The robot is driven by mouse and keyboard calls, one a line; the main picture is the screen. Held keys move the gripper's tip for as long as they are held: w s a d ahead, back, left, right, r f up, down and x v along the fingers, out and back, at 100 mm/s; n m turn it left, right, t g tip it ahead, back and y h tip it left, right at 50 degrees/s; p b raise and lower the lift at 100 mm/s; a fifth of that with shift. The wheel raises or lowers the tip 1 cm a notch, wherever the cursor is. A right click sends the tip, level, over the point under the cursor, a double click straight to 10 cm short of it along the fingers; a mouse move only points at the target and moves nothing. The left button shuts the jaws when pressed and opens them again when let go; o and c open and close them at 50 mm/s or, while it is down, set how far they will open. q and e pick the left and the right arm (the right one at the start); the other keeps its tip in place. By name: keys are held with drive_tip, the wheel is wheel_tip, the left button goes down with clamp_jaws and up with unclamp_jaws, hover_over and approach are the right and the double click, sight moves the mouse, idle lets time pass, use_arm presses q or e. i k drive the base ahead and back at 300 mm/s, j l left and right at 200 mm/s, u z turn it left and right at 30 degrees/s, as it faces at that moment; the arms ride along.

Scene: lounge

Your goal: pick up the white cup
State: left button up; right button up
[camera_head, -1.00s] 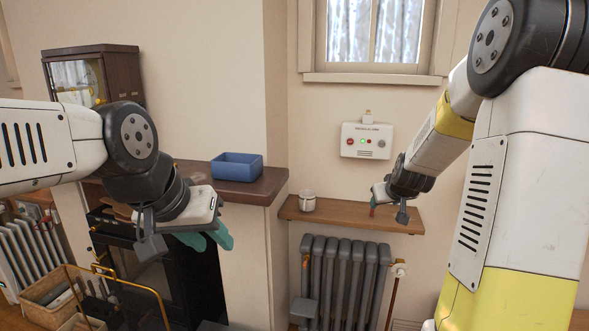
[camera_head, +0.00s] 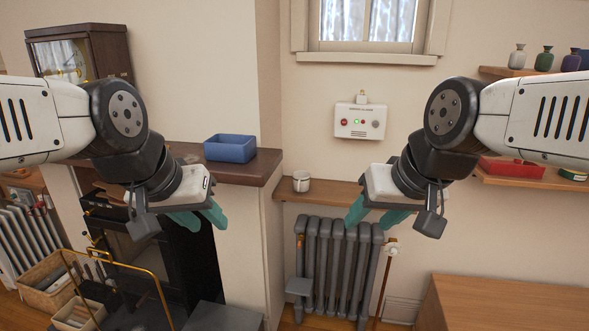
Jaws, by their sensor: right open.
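The white cup (camera_head: 301,183) stands upright on the narrow wooden shelf (camera_head: 330,192) above the radiator, near the shelf's left end. My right gripper (camera_head: 372,217) has teal fingers that are apart with nothing between them. It is to the right of the cup and lower in the picture, clear of it. My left gripper (camera_head: 203,219) also has its teal fingers apart and empty. It is in front of the fireplace, to the left of the cup and apart from it. My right gripper and wrist cover the right part of the shelf.
A blue bin (camera_head: 230,149) sits on the dark mantel (camera_head: 245,170) left of the cup. A grey radiator (camera_head: 335,265) is below the shelf, and a white control box (camera_head: 360,122) is on the wall above. A wooden cabinet (camera_head: 505,305) is at lower right.

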sight(301, 179)
drive_tip(key=i+l+u, duration=0.15)
drive_tip(key=i, duration=0.3)
drive_tip(key=i+l+u, duration=0.15)
drive_tip(key=i, duration=0.3)
